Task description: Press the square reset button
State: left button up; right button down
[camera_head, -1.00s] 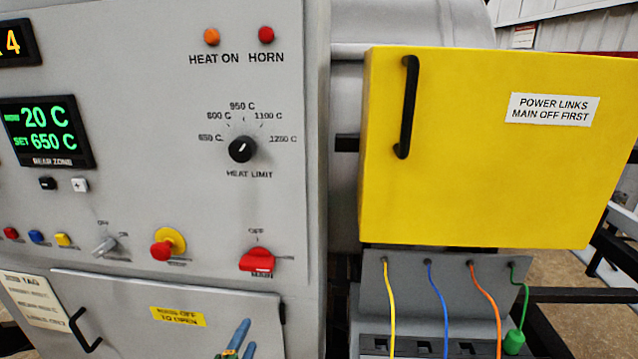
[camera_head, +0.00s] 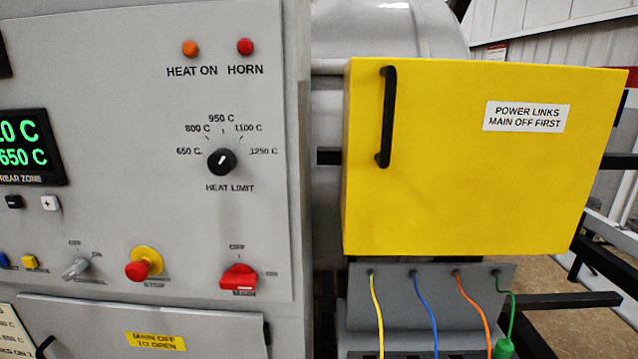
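A small yellow, square-looking button (camera_head: 30,262) sits at the lower left of the grey control panel (camera_head: 120,220). A blue button (camera_head: 4,261) beside it is partly cut by the left edge. The small labels under them are too blurred to read, so I cannot tell which is the reset button. Neither of my grippers is in view.
Right of the buttons are a grey switch (camera_head: 76,268), a red stop button (camera_head: 138,270) on yellow and a red main switch (camera_head: 238,278). A closed yellow cabinet (camera_head: 470,190) juts out at right, above several coloured cables. The space before the panel looks clear.

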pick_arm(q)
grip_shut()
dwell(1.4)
